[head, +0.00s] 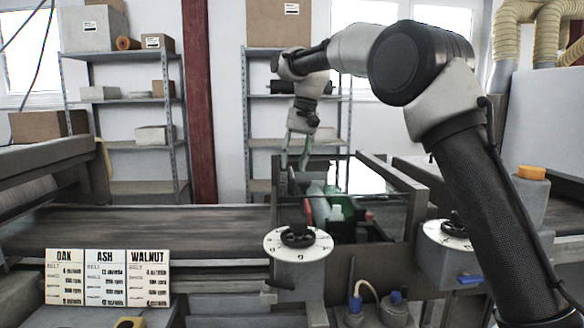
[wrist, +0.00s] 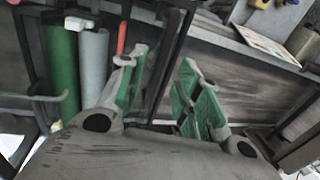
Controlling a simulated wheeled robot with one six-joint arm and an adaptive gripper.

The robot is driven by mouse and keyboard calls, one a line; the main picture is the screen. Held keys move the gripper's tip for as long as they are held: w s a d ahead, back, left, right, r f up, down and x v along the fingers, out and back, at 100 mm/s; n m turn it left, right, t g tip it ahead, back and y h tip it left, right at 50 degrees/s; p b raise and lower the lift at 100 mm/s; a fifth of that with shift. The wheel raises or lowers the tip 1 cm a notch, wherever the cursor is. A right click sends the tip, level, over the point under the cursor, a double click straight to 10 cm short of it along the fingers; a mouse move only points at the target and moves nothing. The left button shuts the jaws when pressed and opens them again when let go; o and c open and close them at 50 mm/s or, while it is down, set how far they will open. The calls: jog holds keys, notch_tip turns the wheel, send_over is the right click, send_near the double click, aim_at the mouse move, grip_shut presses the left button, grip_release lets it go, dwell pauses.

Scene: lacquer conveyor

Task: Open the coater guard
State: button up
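The coater guard is a dark frame with clear panels (head: 395,207) over the coater, right of the belt in the head view. Green and red parts show through it. My gripper (head: 293,160) hangs at the left end of this frame, pointing down. In the wrist view my gripper (wrist: 165,95) has its two green-padded fingers spread apart. A dark bar runs between or behind them; I cannot tell whether they touch it. A green roller (wrist: 60,75) and a grey roller (wrist: 93,70) lie to the left. I cannot make out a guard handle or whether the guard is raised.
A dial (head: 298,243) stands in front of the coater's left side, and a second dial (head: 448,234) is partly behind my arm. The conveyor belt (head: 150,228) runs left. Cards for oak, ash and walnut (head: 107,278) stand at its front edge. Shelves (head: 130,103) stand behind.

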jog(key=shift+a+f, duration=0.2)
jog(key=shift+f, duration=0.9)
grip_shut()
